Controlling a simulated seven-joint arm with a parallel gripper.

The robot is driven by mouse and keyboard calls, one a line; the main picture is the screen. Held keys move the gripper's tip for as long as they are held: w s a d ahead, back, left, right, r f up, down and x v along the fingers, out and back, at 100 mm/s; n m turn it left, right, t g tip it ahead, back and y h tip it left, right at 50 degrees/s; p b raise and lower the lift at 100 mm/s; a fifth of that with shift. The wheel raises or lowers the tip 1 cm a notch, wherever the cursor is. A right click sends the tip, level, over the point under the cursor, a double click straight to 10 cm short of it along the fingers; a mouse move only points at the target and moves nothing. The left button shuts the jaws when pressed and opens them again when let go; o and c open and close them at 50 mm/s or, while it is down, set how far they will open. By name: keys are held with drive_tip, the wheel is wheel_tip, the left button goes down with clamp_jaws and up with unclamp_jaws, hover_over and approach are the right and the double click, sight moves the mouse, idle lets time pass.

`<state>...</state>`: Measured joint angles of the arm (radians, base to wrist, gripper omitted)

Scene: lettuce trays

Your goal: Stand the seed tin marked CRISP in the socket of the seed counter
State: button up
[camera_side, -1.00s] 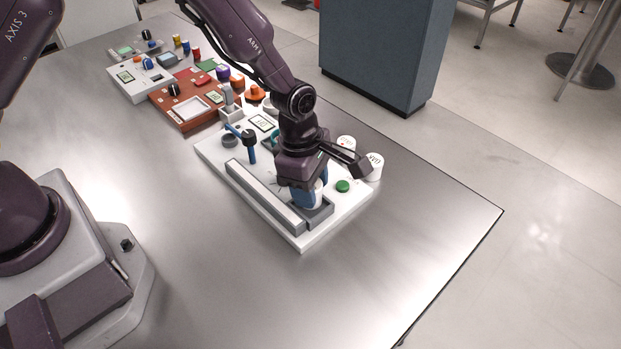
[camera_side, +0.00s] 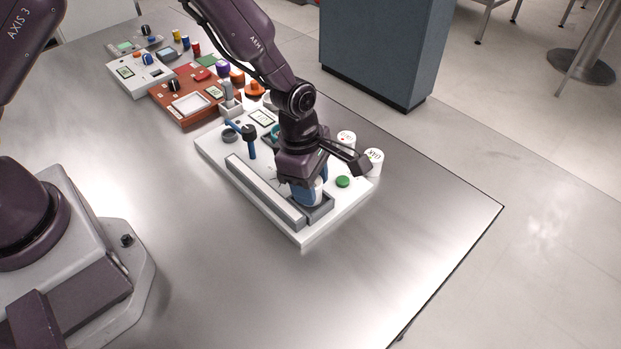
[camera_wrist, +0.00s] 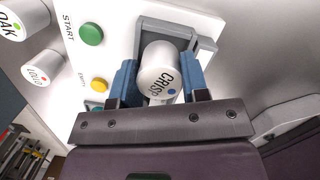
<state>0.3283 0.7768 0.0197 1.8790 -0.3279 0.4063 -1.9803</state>
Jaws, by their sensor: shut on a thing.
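The tin marked CRISP (camera_wrist: 157,62), a silver-white cylinder with a blue dot, stands between the two blue fingers of my gripper (camera_wrist: 160,82) in the wrist view. My gripper is shut on it. A grey walled holder (camera_wrist: 206,48) surrounds part of the tin at the corner of the white seed counter (camera_wrist: 121,20). In the side view my gripper (camera_side: 311,194) is low over this grey holder (camera_side: 325,211), and the tin is mostly hidden by the fingers. I cannot tell whether the tin's base touches the holder's floor.
White tins marked OAK (camera_wrist: 22,18) and LOLLO (camera_wrist: 42,68) stand beside the counter's green START button (camera_wrist: 91,34) and yellow button (camera_wrist: 99,85). A blue-handled lever (camera_side: 251,146) and a long grey rail (camera_side: 262,192) are close by. Orange-brown (camera_side: 186,118) and white panels lie farther back.

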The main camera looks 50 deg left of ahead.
sight(316, 183)
drive_tip(key=shift+f, duration=0.55)
drive_tip(key=o, duration=1)
drive_tip(key=shift+r, duration=3.75)
wheel_tip(316, 183, up, 9)
